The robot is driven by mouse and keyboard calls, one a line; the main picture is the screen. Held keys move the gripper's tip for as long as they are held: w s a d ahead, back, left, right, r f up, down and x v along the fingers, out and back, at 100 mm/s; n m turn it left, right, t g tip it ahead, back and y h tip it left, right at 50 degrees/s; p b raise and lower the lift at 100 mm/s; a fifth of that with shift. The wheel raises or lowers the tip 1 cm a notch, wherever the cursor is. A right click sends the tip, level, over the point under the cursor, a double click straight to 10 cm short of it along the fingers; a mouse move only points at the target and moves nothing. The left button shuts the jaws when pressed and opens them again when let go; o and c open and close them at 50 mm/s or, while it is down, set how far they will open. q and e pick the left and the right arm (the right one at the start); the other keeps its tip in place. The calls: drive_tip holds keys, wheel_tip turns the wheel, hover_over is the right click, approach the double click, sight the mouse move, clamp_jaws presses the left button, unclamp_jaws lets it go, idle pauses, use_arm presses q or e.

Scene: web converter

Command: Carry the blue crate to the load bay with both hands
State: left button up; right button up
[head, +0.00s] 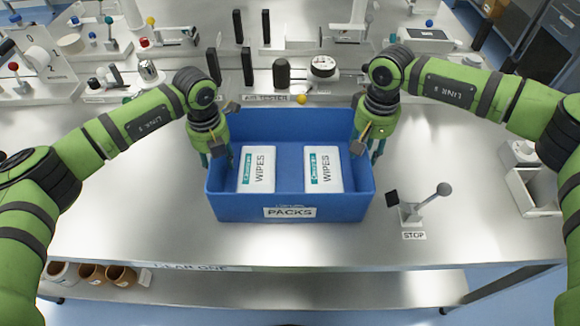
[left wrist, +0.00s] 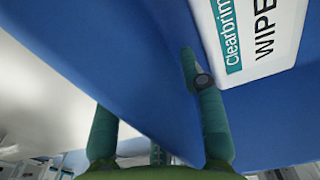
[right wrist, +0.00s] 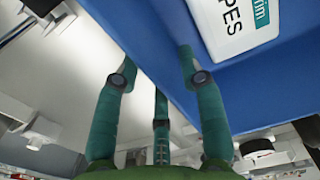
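The blue crate (head: 240,208) sits upright on the metal bench, with a "PACKS" label on its front. Two white wipes packs, one on the left (head: 257,170) and one on the right (head: 323,169), lie inside it. My left gripper (head: 218,158) is at the crate's left wall, one finger inside and one outside; the outer fingertip is hidden behind the wall in the left wrist view. My right gripper (head: 368,150) straddles the right wall likewise. In the right wrist view (right wrist: 157,75) its fingers are spread, with a gap between the outer finger and the wall. Both look open.
A lever on a "STOP" stand (head: 415,208) stands just right of the crate. Behind the crate are a gauge (head: 322,66) and other bench fixtures. A light tray (head: 530,190) is at the right. The front strip of bench is clear; brown rolls (head: 92,273) lie below it.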

use_arm(q)
drive_tip(key=shift+s, duration=0.1)
use_arm(e)
drive_tip(key=shift+s+f, duration=0.1)
use_arm(q)
clamp_jaws()
use_arm(e)
clamp_jaws()
use_arm(q)
drive_tip(key=shift+r, duration=0.15)
use_arm(e)
drive_tip(key=shift+r, duration=0.2)
